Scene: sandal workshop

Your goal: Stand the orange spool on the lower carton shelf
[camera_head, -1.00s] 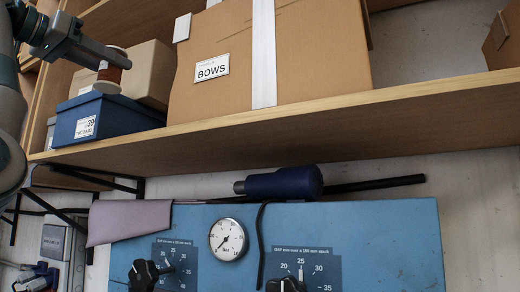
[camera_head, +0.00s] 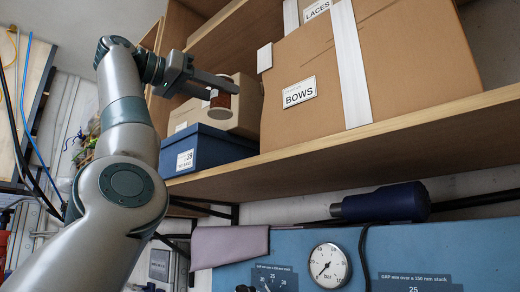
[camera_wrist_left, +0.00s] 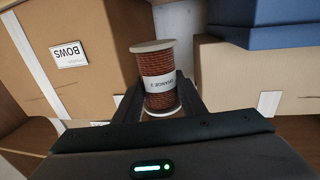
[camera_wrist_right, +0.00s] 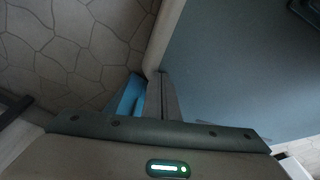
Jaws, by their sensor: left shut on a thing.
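My left gripper (camera_head: 224,86) is shut on the orange spool (camera_head: 221,106), a reddish-brown reel with pale flanges. In the head view it holds the spool roughly upright, in front of the cartons on the shelf (camera_head: 390,147). The left wrist view shows the spool (camera_wrist_left: 159,70) between the two fingers, its white label reading "ORANGE". Behind it is a gap between the BOWS carton (camera_wrist_left: 85,30) and a plain carton (camera_wrist_left: 245,75). I cannot tell whether the spool touches anything. My right gripper (camera_wrist_right: 162,92) shows only in the right wrist view, its fingers together with nothing visible between them.
A LACES carton (camera_head: 312,12) is higher up. Below are a blue panel with a gauge (camera_head: 330,264) and a dark-blue cylindrical tool (camera_head: 385,203).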

